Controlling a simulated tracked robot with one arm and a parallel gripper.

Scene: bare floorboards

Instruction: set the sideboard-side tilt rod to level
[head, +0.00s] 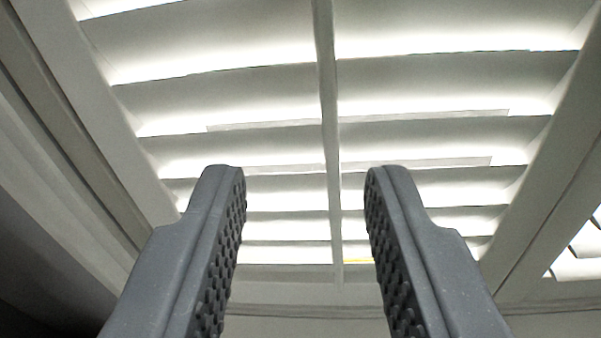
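A shutter panel with wide white louvers (430,85) fills the view, with bright light between the slats. A thin vertical tilt rod (328,110) runs down the middle of the panel. My gripper (305,175) is open, its two grey textured fingers apart. In the picture the rod's lower part passes between the fingers, with a gap on each side. I cannot tell how far the fingertips are from the rod. No finger visibly touches it. The sideboard is not in view.
The panel's left stile (105,110) and window frame (60,110) border the left. The right stile (545,180) borders the right, and part of another louvered panel (580,255) shows beyond it. A small yellow strip (358,261) shows near the lowest slats.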

